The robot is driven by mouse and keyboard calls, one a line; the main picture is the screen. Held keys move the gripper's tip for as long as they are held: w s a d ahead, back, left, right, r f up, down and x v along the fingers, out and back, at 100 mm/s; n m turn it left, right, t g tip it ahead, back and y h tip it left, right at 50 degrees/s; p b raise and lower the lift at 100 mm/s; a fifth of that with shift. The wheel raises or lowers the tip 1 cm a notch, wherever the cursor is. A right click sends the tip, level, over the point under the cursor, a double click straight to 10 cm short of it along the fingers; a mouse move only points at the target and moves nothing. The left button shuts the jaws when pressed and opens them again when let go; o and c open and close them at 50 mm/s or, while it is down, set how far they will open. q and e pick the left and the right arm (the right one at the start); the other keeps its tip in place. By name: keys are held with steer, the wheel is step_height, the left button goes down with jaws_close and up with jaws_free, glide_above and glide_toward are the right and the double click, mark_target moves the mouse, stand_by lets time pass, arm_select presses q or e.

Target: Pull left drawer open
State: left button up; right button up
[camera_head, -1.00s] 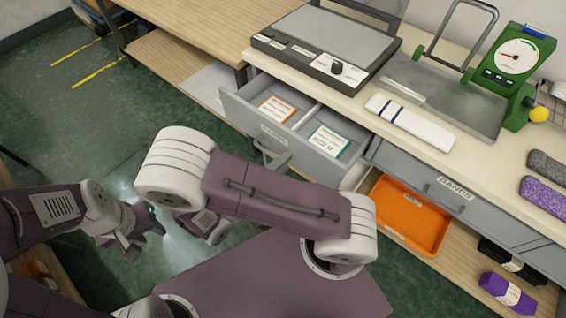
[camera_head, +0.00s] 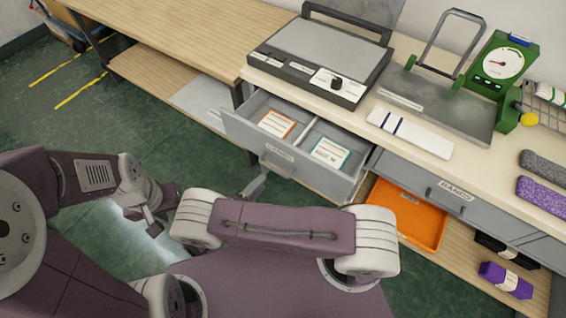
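The left drawer (camera_head: 312,180) is grey and stands pulled out from under the counter. An orange-edged card (camera_head: 277,123) and a green-edged card (camera_head: 331,151) lie in its two compartments. A bar handle (camera_head: 283,166) is on its front. My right gripper (camera_head: 261,181) shows as a grey tip at or just below this handle. The rest of it is hidden behind my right arm, so its grip is unclear. My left gripper (camera_head: 160,209) is over the floor, left of the drawer and apart from it, with its fingers spread and nothing between them.
The closed BANDS drawer (camera_head: 420,190) is to the right, above an orange tray (camera_head: 408,214) on the lower shelf.

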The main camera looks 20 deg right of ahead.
mark_target(274, 171)
steer(key=x, duration=0.9)
steer(key=shift+p, duration=0.3)
steer(key=shift+s, duration=0.1)
jaws_close()
stand_by(0.8)
